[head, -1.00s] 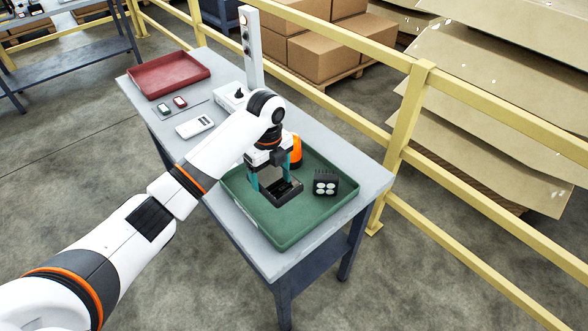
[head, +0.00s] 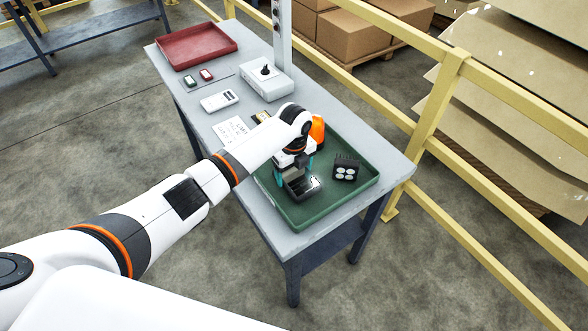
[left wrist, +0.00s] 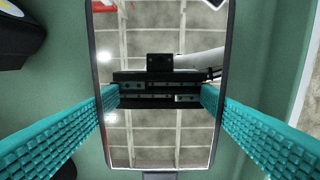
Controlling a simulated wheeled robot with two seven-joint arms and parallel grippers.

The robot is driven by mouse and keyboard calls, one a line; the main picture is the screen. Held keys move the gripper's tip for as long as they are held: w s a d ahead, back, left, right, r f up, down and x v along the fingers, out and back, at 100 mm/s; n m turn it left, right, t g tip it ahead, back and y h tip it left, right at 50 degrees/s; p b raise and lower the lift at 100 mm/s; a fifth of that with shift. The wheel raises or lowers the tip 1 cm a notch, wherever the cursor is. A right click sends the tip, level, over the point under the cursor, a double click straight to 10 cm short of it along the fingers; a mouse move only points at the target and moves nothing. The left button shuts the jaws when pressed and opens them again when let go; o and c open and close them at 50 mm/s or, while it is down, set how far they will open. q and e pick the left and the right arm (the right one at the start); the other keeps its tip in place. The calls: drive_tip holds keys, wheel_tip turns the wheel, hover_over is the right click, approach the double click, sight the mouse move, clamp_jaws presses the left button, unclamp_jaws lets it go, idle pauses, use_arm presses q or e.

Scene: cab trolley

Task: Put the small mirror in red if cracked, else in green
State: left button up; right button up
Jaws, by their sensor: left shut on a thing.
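The small mirror (head: 303,188) is a dark-framed rectangle inside the green tray (head: 336,196). My left gripper (head: 293,172) is over the tray, with its teal fingers shut on the mirror's two long sides. In the left wrist view the mirror (left wrist: 160,142) fills the space between the fingers (left wrist: 160,98). Its glass reflects a ceiling grid and my gripper. I see no crack lines on the visible glass; its top and bottom ends are partly cut off or hard to see. The red tray (head: 197,47) lies at the far end of the table and looks empty. My right gripper is not in view.
A black block with pale round lenses (head: 345,170) sits in the green tray, right of the mirror. An orange lamp (head: 318,129) stands at its back edge. A yellow railing (head: 440,95) runs behind.

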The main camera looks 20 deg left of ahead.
sight(294, 173)
use_arm(q)
drive_tip(key=o, duration=0.8)
drive_tip(key=shift+f, duration=0.15)
drive_tip(key=o, duration=0.4)
drive_tip(key=shift+c, duration=0.2)
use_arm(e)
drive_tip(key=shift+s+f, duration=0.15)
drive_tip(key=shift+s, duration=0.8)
use_arm(q)
drive_tip(key=shift+r, duration=0.3)
wheel_tip(294, 173, up, 12)
drive_tip(key=b, duration=0.2)
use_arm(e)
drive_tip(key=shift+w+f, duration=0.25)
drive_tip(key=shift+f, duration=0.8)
use_arm(q)
drive_tip(key=shift+f, duration=0.15)
